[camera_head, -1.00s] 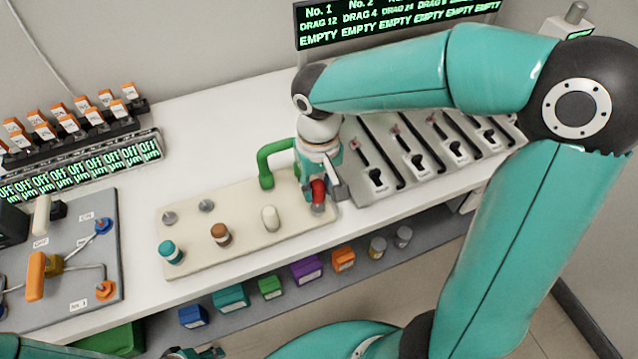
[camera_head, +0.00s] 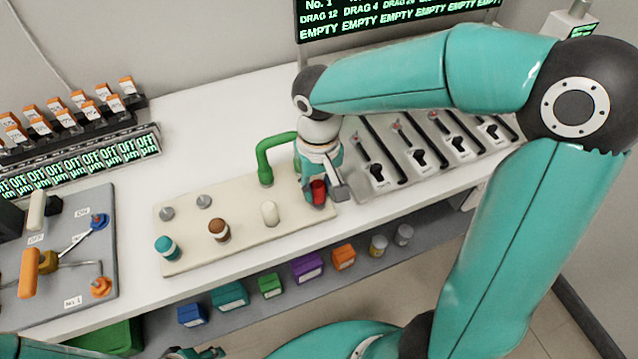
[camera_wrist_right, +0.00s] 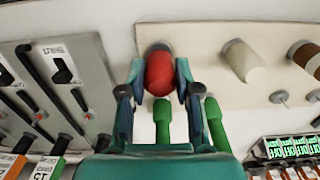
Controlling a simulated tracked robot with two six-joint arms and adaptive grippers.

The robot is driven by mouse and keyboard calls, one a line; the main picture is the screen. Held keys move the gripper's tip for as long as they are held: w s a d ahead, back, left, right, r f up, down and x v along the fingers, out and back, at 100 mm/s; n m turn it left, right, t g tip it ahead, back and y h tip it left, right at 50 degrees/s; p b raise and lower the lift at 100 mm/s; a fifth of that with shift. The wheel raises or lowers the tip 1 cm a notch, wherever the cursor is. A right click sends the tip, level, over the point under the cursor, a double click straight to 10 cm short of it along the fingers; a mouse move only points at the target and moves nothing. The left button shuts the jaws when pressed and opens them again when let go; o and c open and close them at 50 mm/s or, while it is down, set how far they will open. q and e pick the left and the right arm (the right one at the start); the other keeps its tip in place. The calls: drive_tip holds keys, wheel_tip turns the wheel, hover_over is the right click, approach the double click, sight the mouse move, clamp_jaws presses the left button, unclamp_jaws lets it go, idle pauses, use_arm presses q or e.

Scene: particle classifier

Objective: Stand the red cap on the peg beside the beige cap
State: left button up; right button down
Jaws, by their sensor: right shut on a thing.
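The red cap (camera_head: 319,193) is upright at the right end of the cream peg board (camera_head: 240,245). My right gripper (camera_head: 319,195) is shut on it, pointing down. In the right wrist view the red cap (camera_wrist_right: 160,75) sits between the two fingers, with a grey ring at its far end; I cannot tell if it is fully seated on the peg. The beige cap (camera_head: 269,213) stands just left of it, and also shows in the wrist view (camera_wrist_right: 243,62). My left gripper (camera_head: 195,353) barely shows at the bottom edge; its fingers are unclear.
Brown (camera_head: 219,230) and teal (camera_head: 166,248) caps stand farther left on the board, with two bare pegs (camera_head: 204,201) behind. A green bent handle (camera_head: 266,165) rises close behind my right gripper. A slider panel (camera_head: 400,170) lies to the right.

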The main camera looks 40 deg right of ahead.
sight(319, 186)
drive_tip(key=shift+f+b, duration=0.5)
drive_tip(key=shift+f, duration=0.2)
drive_tip(key=c, duration=0.7)
unclamp_jaws()
drive_tip(key=shift+r, duration=0.1)
wheel_tip(319, 186, up, 12)
drive_tip(key=shift+f, duration=0.15)
